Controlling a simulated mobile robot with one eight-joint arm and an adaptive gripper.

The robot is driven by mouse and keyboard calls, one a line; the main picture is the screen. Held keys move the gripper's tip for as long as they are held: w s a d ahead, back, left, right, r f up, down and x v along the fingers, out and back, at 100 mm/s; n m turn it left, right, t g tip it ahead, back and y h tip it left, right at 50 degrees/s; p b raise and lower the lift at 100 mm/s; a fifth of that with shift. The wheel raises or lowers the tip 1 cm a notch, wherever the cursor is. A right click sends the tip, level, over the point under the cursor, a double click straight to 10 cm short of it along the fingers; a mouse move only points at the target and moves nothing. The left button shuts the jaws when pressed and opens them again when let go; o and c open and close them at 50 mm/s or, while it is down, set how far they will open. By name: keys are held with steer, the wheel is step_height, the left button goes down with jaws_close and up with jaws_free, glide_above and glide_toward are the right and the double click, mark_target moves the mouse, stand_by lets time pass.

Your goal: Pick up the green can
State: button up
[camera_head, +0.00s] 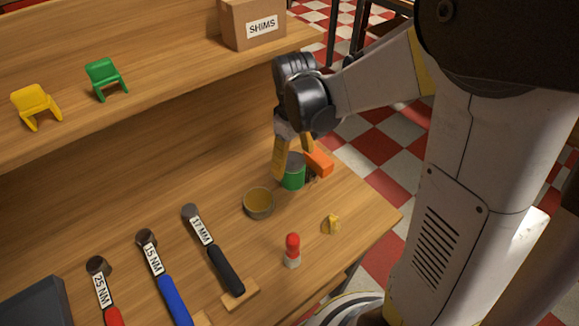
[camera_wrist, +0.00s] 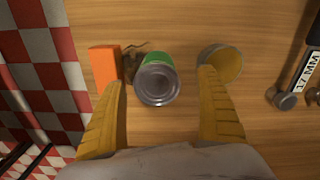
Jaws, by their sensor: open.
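The green can (camera_head: 293,172) stands upright on the wooden bench near its right end. In the wrist view the can (camera_wrist: 156,82) shows its grey metal top and a strip of green side. My gripper (camera_head: 291,155) is open just above and around the can in the head view, with one finger partly in front of it. I cannot tell the exact height of the fingertips over the can.
An orange block (camera_wrist: 103,66) lies close beside the can, near one fingertip. A round bowl (camera_head: 258,203) sits by the other fingertip. A small dark object (camera_wrist: 133,57) lies behind the can. A red-topped bottle (camera_head: 292,250), a yellow lump (camera_head: 331,224) and labelled torque wrenches (camera_head: 214,250) lie nearer.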

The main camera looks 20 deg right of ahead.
steer(key=f+b, duration=0.1)
steer(key=f, duration=0.1)
steer(key=f+b, duration=0.1)
steer(key=f, duration=0.1)
steer(key=f+b, duration=0.1)
steer(key=f, duration=0.1)
steer(key=shift+w+d, duration=0.1)
steer(key=shift+w, duration=0.3)
steer(key=shift+r, duration=0.1)
steer(key=c, duration=1.5)
steer(key=shift+r, duration=0.1)
step_height(320, 180, up, 4)
steer(key=p, duration=0.2)
steer(key=shift+r+p, duration=0.15)
steer(key=shift+p, duration=0.2)
steer(key=s+d+r+p, duration=0.3)
steer(key=d+r, duration=0.3)
steer(key=d, duration=0.5)
steer(key=shift+r+p, duration=0.15)
steer(key=shift+p, duration=0.25)
